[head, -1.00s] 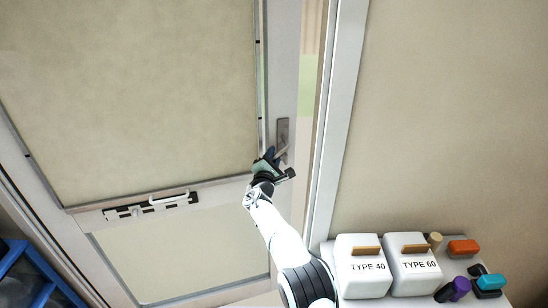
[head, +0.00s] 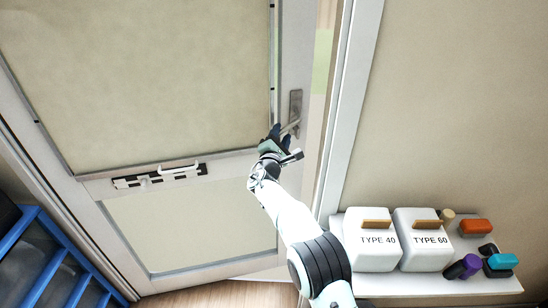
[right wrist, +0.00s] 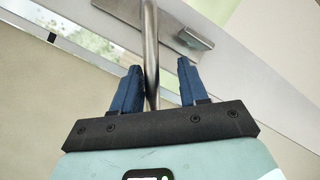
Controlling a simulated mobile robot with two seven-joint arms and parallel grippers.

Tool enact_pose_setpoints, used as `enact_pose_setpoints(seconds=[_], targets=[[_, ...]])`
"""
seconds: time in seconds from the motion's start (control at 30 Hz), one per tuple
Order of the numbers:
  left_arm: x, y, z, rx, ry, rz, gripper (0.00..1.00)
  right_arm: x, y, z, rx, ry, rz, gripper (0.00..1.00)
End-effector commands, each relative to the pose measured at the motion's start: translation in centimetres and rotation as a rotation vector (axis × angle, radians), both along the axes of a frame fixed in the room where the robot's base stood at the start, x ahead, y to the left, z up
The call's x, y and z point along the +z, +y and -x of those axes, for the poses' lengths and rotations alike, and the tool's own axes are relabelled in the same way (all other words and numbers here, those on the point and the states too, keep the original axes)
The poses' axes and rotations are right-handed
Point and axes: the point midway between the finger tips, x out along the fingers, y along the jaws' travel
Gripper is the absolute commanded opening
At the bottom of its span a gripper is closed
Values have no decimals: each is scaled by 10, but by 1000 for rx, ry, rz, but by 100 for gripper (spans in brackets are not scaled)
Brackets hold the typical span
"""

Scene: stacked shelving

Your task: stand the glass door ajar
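The glass door (head: 205,215) fills the left of the head view, with a pale frame, a large upper pane and a smaller lower pane. A strip of green and beige shows between its handle-side edge and the jamb (head: 350,110), so it stands slightly open. The metal door handle (head: 296,105) is on its right stile. My right gripper (head: 275,135) is at the handle lever. In the right wrist view, the lever (right wrist: 150,50) runs between the two blue fingers (right wrist: 158,75), close to the left one, with a gap to the right one. My left gripper is not in view.
A white shelf (head: 450,286) at lower right bears two white containers marked TYPE 40 (head: 372,256) and TYPE 60 (head: 424,255), plus several small coloured items. A blue rack (head: 75,292) stands at lower left. Bare wooden floor (head: 235,294) shows below the door.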

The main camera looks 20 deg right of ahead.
Motion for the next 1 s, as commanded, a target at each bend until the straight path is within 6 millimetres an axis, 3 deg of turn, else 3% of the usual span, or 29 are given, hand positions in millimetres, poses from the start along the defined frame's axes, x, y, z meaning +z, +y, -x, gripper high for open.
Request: enact_pose_setpoints(seconds=[0.5, 1.0], targets=[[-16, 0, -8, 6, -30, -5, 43, -8, 53, 66, 5, 1, -1, 42], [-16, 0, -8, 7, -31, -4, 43, -8, 57, 73, 4, 0, 0, 42]])
